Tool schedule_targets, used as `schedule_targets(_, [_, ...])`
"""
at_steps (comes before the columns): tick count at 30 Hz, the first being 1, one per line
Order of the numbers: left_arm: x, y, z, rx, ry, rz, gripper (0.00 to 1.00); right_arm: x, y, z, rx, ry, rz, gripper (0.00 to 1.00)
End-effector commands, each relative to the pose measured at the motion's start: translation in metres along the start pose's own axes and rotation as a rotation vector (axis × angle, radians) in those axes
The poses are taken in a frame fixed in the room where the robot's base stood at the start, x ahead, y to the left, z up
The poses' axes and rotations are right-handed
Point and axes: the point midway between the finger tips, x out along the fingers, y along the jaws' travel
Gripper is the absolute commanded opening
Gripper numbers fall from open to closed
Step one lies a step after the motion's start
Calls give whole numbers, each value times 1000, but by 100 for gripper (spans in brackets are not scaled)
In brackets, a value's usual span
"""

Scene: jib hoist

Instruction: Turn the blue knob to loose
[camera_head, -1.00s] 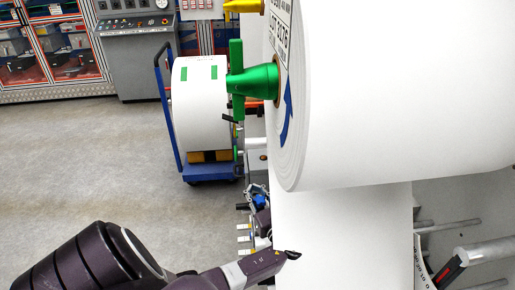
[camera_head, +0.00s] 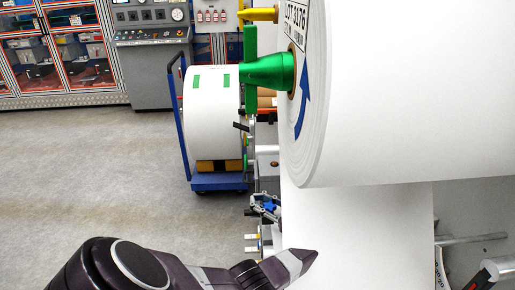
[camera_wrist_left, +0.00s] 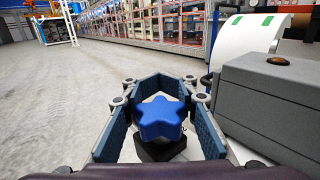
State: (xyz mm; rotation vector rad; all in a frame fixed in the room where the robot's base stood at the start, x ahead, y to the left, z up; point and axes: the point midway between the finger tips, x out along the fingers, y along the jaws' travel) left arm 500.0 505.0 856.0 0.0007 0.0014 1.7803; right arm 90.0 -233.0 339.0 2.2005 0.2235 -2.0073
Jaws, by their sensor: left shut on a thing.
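The blue knob (camera_wrist_left: 160,118) is star-shaped with rounded lobes and sits on a dark base in the left wrist view. My left gripper (camera_wrist_left: 160,92) has its two padded fingers on either side of the knob and is shut on it. My right gripper is not in view.
A big white roll (camera_head: 410,85) on a green cone (camera_head: 268,70) fills the upper right. A grey box (camera_wrist_left: 270,105) stands close on the right in the wrist view. A blue cart (camera_head: 218,183) carries a smaller roll. The floor (camera_head: 90,180) at left is clear.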

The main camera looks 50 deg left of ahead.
Motion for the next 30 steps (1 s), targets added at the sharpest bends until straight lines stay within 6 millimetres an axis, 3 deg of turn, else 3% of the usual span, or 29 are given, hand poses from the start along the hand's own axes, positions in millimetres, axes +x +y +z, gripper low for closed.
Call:
schedule_targets(12, [1,0,1,-2,-1,6,0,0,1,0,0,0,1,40])
schedule_targets(13, [1,0,1,-3,-1,5,21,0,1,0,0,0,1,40])
schedule_targets(17, [0,0,1,-2,-1,5,35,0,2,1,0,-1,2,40])
schedule_targets(26, [-1,0,1,-1,0,5,36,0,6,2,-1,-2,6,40])
schedule_targets(30, [-13,-1,0,0,2,2,36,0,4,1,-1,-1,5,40])
